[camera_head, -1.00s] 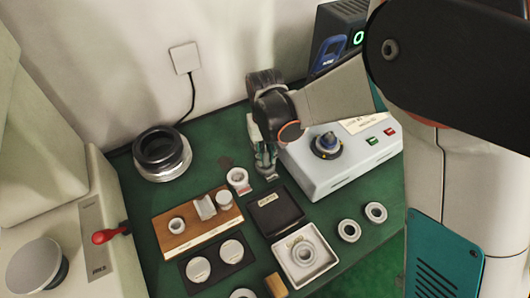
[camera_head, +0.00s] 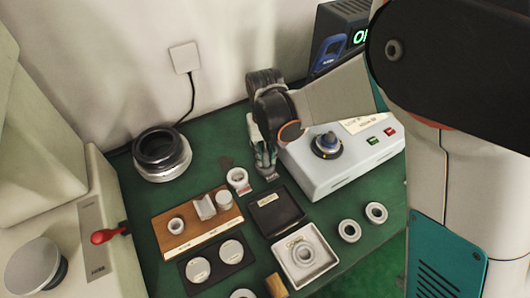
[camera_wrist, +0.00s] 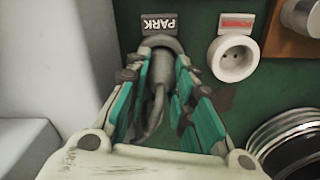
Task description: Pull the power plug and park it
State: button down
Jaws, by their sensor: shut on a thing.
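My gripper (camera_head: 266,168) points down at the back of the green bench, left of the grey-white machine. In the wrist view my gripper (camera_wrist: 163,62) has its teal fingers closed around the grey power plug (camera_wrist: 159,78), with a grey cord curving beside it. The plug's front end is at a round grey holder (camera_wrist: 162,42) beside the PARK label (camera_wrist: 160,25); I cannot tell how deep it sits. The white round socket (camera_wrist: 232,57) with a red label is empty, to the right; it also shows in the head view (camera_head: 238,177).
The grey-white machine (camera_head: 345,155) with a blue knob stands close right of my gripper. A dark-and-silver ring stack (camera_head: 162,155) is at the left. A wooden block (camera_head: 195,232), black tray (camera_head: 276,210) and white tray (camera_head: 283,268) lie in front. A wall rises behind.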

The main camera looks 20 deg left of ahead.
aim_at(265, 152)
jog(key=shift+f+b, duration=0.45)
jog(key=shift+f, duration=0.15)
jog(key=c, duration=1.7)
grip_release()
jog(key=shift+o, duration=0.2)
jog(key=shift+r+p, duration=3.5)
jog(key=shift+r, duration=2.05)
